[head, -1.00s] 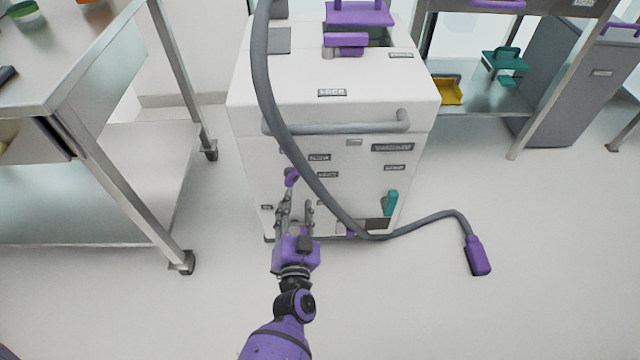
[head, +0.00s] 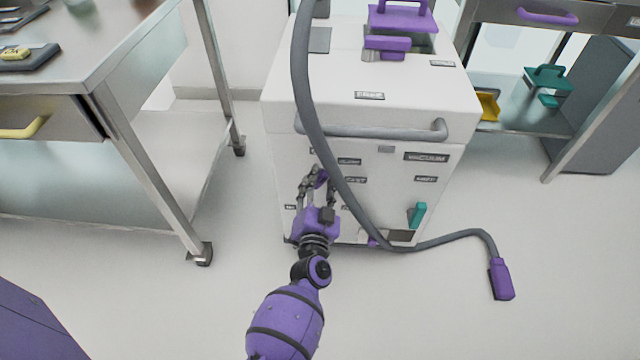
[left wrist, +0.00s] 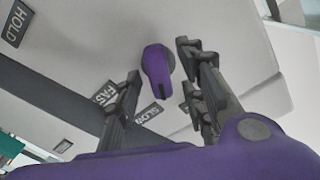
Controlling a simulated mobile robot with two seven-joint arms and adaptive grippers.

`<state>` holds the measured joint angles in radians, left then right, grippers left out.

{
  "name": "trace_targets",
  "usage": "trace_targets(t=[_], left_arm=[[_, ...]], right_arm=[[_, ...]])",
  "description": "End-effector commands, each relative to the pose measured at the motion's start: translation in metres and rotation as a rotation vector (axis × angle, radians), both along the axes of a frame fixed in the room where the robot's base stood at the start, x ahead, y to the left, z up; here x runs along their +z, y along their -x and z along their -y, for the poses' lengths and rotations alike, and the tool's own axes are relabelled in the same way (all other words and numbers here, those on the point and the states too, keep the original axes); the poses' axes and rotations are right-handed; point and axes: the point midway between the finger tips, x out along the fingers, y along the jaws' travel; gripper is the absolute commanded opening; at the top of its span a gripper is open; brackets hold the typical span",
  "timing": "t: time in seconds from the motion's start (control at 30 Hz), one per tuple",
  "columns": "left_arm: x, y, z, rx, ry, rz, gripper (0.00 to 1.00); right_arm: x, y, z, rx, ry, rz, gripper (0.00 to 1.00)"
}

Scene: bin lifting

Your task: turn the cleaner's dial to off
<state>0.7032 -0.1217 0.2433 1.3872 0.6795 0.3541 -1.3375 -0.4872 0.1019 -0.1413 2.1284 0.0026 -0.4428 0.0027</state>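The cleaner (head: 380,113) is a white box-shaped machine in the middle of the head view, with labels on its front. Its dial is a small purple knob (left wrist: 157,70) on the front panel, seen clearly in the left wrist view and partly hidden by my fingers in the head view. Labels reading HOLD (left wrist: 17,23), FAST (left wrist: 103,93) and SLOW (left wrist: 149,114) sit around it. My left gripper (left wrist: 160,62) is open, its fingers on either side of the knob with gaps visible. Contact cannot be told. My right gripper is not in view.
A grey hose (head: 310,100) hangs across the cleaner's front, close right of my gripper, and ends in a purple nozzle (head: 501,279) on the floor. A teal lever (head: 418,214) sits low on the front. A steel table (head: 110,65) stands left.

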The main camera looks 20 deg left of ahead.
Motion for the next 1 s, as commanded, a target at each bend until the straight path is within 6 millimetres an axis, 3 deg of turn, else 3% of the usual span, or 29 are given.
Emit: trace_targets(t=[0.03, 0.3, 0.67, 1.0], left_arm=[[0.0, 0.0, 0.0, 0.0, 0.0, 0.0, 0.32], [0.0, 0.0, 0.0, 0.0, 0.0, 0.0, 0.0], [0.001, 0.0, 0.0, 0.0, 0.055, 0.017, 0.0], [0.002, 0.001, -0.001, -0.001, 0.266, 0.077, 0.0]], right_arm=[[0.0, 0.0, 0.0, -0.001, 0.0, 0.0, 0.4], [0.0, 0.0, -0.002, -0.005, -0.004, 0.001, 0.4], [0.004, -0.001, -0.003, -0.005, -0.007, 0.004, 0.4], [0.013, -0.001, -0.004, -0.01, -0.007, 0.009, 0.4]])
